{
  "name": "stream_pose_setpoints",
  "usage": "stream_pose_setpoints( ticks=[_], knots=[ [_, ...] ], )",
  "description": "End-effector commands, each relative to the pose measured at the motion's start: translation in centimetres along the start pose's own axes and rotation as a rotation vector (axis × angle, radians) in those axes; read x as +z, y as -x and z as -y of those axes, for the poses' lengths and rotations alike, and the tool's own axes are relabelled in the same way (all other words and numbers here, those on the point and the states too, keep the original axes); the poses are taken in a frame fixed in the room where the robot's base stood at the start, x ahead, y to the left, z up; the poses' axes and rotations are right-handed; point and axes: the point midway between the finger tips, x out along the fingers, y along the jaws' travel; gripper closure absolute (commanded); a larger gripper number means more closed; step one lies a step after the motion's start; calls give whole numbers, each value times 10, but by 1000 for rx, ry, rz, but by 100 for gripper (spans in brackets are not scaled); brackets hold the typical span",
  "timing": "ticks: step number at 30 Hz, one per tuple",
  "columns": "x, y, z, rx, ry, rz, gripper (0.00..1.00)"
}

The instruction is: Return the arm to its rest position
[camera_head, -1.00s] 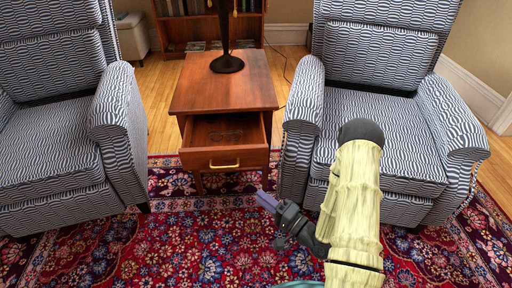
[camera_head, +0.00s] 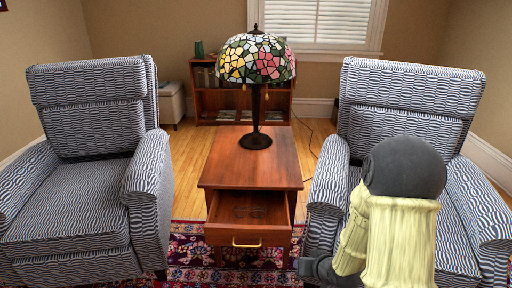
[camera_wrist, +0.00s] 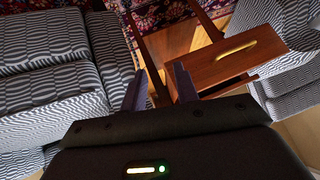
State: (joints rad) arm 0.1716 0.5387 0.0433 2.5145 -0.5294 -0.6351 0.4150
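My arm, in pale yellow and dark grey, folds up at the lower right of the head view, in front of the right armchair. My gripper (camera_wrist: 160,84) shows in the wrist view with its two dark fingers apart and nothing held between them. In the head view the fingers are hidden or below the frame. Beyond the fingers, the wrist view shows the side table's drawer front (camera_wrist: 238,62) with its brass handle, apart from the gripper.
A wooden side table (camera_head: 230,165) with an open drawer (camera_head: 247,234) holds a stained-glass lamp (camera_head: 257,60). Glasses (camera_head: 249,213) lie in the drawer. Striped armchairs stand left (camera_head: 70,205) and right (camera_head: 400,95). A low bookcase (camera_head: 215,105) stands behind. Patterned rug (camera_head: 190,255) lies in front.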

Motion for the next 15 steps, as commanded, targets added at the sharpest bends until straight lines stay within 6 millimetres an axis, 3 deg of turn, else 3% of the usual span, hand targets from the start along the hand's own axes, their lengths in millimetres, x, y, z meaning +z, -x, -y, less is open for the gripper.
stream_pose_setpoints(
  ticks=[1, 5, 15],
  knots=[
    [-8, 17, 0, 47, 24, 19, 70],
    [-11, 53, -4, 160, 57, 103, 70],
    [3, 143, 14, 275, 58, 325, 70]
  ],
)
